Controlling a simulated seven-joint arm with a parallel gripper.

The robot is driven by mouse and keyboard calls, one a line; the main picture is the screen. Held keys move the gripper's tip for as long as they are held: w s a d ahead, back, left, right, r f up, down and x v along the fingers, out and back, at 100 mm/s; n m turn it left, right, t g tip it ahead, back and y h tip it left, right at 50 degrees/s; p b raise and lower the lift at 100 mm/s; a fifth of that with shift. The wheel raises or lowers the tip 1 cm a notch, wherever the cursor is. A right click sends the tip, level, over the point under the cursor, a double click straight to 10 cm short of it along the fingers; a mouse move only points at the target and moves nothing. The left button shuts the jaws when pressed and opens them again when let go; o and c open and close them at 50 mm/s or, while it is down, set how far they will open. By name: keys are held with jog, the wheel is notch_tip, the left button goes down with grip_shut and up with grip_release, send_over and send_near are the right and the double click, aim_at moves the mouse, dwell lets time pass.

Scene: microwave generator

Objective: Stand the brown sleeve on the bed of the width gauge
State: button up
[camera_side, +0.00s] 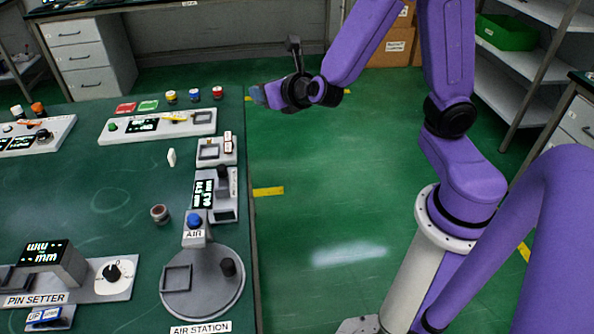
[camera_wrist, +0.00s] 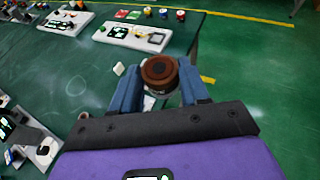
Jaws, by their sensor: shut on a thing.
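In the wrist view my gripper (camera_wrist: 160,90) is shut on the brown sleeve (camera_wrist: 160,68), a short round piece with a darker centre, held between the two blue fingers. In the side view my gripper (camera_side: 262,95) is up in the air near the right edge of the green bench, and the sleeve cannot be made out there. No label for the width gauge can be read. A unit with a lit display (camera_side: 143,125) and a small unit with a square recess (camera_side: 209,151) stand on the bench; I cannot tell which is the gauge.
A small brownish ring-like piece (camera_side: 160,213) and a white block (camera_side: 171,157) stand on the bench (camera_side: 110,195). The air station (camera_side: 203,284) is at the front right and the pin setter (camera_side: 65,270) at the front left. Green floor lies right of the bench edge.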

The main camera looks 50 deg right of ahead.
jog(key=w+a+f+n+y, duration=0.1)
jog(key=w+a+f+y, duration=0.1)
jog(key=a+f, duration=0.4)
jog(key=w+a+f+n+y, duration=0.2)
jog(key=a+f, duration=0.4)
jog(key=a, duration=0.3)
jog(key=shift+w+a+t, duration=0.2)
jog(key=shift+w+t, duration=0.1)
jog(key=shift+w, duration=0.6)
jog(key=shift+f, duration=0.1)
jog(key=w+a+f, duration=0.1)
jog(key=w+f, duration=0.2)
jog(key=w, duration=0.1)
jog(key=w+a+f, duration=0.1)
jog(key=w+f, duration=0.1)
jog(key=w, duration=0.2)
jog(key=w+a+f, duration=0.2)
jog(key=w+f, duration=0.1)
jog(key=w, duration=0.1)
jog(key=shift+w+f, duration=0.15)
jog(key=shift+f, duration=0.2)
jog(key=shift+w+f, duration=0.15)
jog(key=shift+f, duration=0.1)
jog(key=shift+w+a+f, duration=0.1)
jog(key=shift+w+f, duration=0.05)
jog(key=shift+f, duration=0.7)
jog(key=shift+w+a+f, duration=0.1)
jog(key=shift+w+f, duration=0.05)
jog(key=shift+f, duration=0.7)
jog(key=shift+f, duration=0.2)
